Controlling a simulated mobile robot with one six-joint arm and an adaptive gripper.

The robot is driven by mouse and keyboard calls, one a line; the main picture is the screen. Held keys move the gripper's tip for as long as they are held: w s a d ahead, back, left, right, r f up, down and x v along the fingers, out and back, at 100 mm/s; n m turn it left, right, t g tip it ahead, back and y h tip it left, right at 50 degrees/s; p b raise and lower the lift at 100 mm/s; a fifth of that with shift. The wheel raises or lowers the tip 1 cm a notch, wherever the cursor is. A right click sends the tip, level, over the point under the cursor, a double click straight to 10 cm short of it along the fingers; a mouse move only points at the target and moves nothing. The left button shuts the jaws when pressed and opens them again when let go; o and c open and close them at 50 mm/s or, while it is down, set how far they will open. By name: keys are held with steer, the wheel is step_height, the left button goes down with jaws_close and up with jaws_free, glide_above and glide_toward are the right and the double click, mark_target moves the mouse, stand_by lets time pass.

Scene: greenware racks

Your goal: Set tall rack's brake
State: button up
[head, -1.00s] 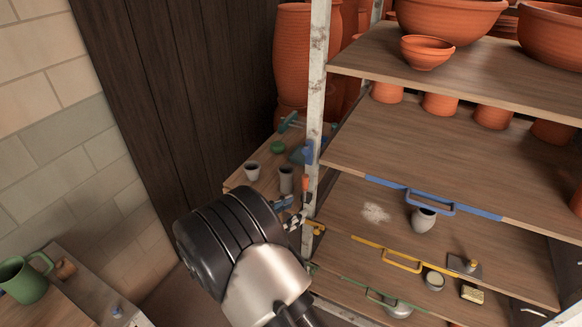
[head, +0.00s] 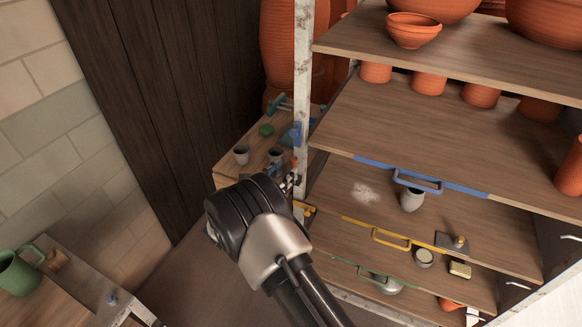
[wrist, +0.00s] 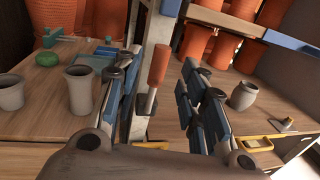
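The tall rack (head: 303,95) has a pale, worn metal post and wooden shelves, and fills the right of the head view. An upright orange-handled lever (wrist: 157,66) shows at its post in the wrist view, probably the brake; its lower end is partly hidden. In the head view it is mostly hidden beside my gripper (head: 291,181). In the wrist view my gripper (wrist: 159,72) is open, with one blue-and-black finger on each side of the lever. I see gaps between the handle and both fingers; contact is not visible.
A blue fitting (head: 296,133) sits higher on the post. Blue (head: 418,182) and yellow (head: 391,238) handles stick out from shelf fronts. Grey cups (head: 241,154) stand on a table behind the post. A small grey pot (head: 412,200) stands on a shelf. A green mug (head: 18,274) stands lower left.

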mark_target(292, 165)
steer(key=shift+x, duration=2.2)
steer(key=shift+s, duration=0.1)
steer(key=shift+c, duration=0.2)
jaws_close()
